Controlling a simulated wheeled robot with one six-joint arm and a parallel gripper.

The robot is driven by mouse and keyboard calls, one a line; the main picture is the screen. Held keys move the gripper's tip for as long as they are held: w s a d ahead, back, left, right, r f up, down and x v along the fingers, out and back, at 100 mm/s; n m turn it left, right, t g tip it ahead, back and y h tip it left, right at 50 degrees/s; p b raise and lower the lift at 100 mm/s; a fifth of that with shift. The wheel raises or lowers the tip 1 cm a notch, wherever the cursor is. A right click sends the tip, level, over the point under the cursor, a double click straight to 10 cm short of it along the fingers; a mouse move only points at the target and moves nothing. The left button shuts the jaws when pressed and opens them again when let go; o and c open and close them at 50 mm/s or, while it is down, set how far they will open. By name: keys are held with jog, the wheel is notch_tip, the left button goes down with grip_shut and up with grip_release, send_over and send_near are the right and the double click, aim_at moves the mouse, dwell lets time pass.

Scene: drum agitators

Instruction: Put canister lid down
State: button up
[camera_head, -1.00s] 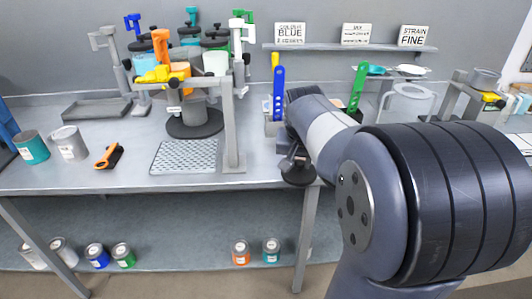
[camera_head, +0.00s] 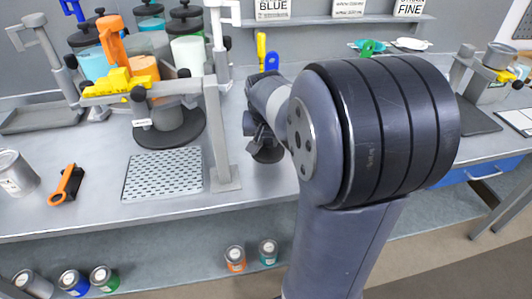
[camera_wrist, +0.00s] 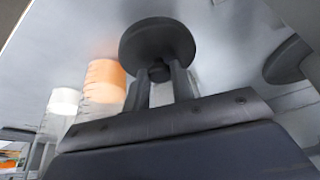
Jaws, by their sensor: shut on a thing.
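The canister lid is a black disc with a knob (camera_wrist: 157,38). My gripper (camera_wrist: 161,84) is shut on its knob in the wrist view. In the head view the lid (camera_head: 267,154) shows as a dark disc under my gripper (camera_head: 262,136), over the bench just right of the grey stand post. My arm hides part of the gripper there. I cannot tell whether the lid touches the bench. Several canisters stand at the back left, including a white one (camera_head: 188,54) and a teal one (camera_head: 93,64), with black lids around them.
A grey stand (camera_head: 214,130) with a yellow clamp (camera_head: 120,83) stands left of my gripper. A perforated mat (camera_head: 163,174) lies before it. Bare bench (camera_head: 262,184) lies in front of the lid.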

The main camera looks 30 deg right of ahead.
aim_at(268, 151)
jog(key=shift+f, duration=2.5)
jog(key=shift+f, duration=0.15)
jog(key=o, duration=1)
jog(key=shift+c, duration=0.2)
jog(key=shift+r, duration=0.2)
jog(key=shift+r, duration=0.3)
jog(key=v, duration=1.1)
jog(key=shift+s+a, duration=0.15)
